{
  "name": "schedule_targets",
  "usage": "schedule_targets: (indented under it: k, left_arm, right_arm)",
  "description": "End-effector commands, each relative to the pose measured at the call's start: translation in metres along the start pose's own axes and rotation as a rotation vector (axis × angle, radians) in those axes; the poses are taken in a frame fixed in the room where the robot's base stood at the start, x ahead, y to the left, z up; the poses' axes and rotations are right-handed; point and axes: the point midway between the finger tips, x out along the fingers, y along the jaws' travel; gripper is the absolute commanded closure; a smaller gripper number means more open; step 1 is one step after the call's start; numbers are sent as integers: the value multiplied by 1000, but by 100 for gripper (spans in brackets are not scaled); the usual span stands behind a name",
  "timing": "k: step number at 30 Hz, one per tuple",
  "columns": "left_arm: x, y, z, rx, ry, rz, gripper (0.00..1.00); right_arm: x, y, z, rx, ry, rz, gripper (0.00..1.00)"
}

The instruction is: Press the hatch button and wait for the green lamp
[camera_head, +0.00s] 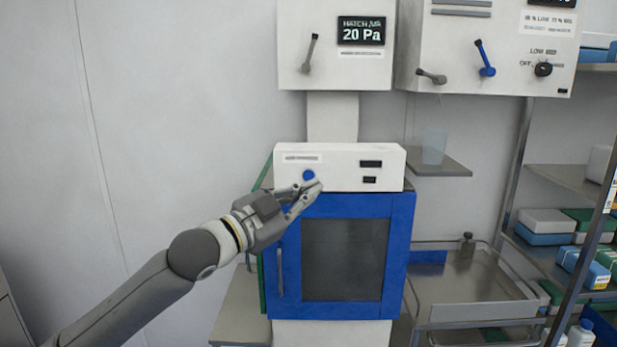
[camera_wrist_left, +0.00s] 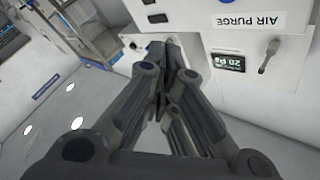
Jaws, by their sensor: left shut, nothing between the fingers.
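The hatch (camera_head: 342,258) has a blue door frame with a dark window, and the door looks closed. Above it is a white control box (camera_head: 340,168) with a round blue button (camera_head: 308,175) and two small dark panels (camera_head: 370,164); no green light shows on them. My left gripper (camera_head: 312,188) is shut and empty, its fingertips at the box front just below and right of the button. I cannot tell whether they touch the box. In the left wrist view the closed fingers (camera_wrist_left: 168,62) point at the white box, and the button is hidden. My right gripper is not in view.
A white panel (camera_head: 320,68) reading 20 Pa with a grey lever hangs above the hatch. Another panel (camera_head: 470,60) with levers and a knob is at upper right. A small shelf (camera_head: 440,166) holds a clear cup (camera_head: 434,146). A steel cart (camera_head: 475,290) and stocked shelves stand right.

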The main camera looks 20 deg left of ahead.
Motion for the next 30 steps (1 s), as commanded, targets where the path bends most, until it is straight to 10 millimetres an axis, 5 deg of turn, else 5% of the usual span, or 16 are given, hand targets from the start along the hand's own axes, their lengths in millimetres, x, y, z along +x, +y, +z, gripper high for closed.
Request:
schedule_targets:
  k: [30]
  left_arm:
    - [61,-45,43,-2,-1,0,100]
  right_arm:
    - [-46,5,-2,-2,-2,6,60]
